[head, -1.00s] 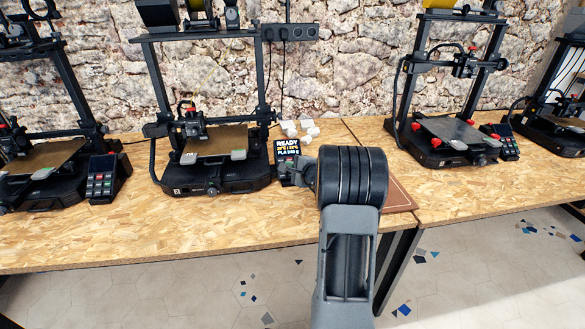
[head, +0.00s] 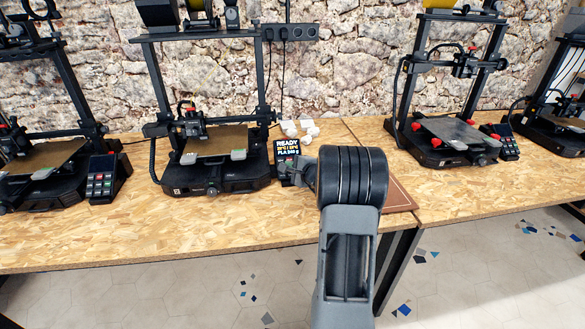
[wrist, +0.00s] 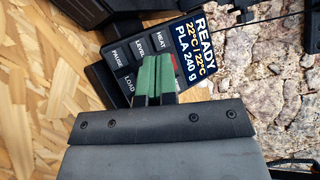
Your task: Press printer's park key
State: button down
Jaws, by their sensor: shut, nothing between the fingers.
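The printer (head: 212,180) in the middle of the head view has a control panel with a lit screen (head: 287,148) at its right side. In the wrist view the screen (wrist: 193,45) reads READY, 22°C / 22°C, PLA 240 g. Beside it are keys labelled HEAT, LEVEL, PAUSE and LOAD (wrist: 128,86). My gripper (wrist: 157,62) is shut and empty, its green fingers over the keypad. They hide some keys, and no PARK label can be read. A bit of red shows beside the fingers. I cannot tell whether the fingertips touch a key.
Another printer with its own keypad (head: 101,178) stands at the left, and one with red knobs (head: 450,135) at the right. Small white objects (head: 300,130) lie behind the panel. A brown mat (head: 399,195) lies right of my arm. The wooden table front (head: 200,230) is clear.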

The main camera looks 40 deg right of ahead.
jog(key=shift+f, duration=0.15)
jog(key=shift+w+f+b, duration=0.2)
jog(key=shift+w+b, duration=0.1)
jog(key=shift+b, duration=0.4)
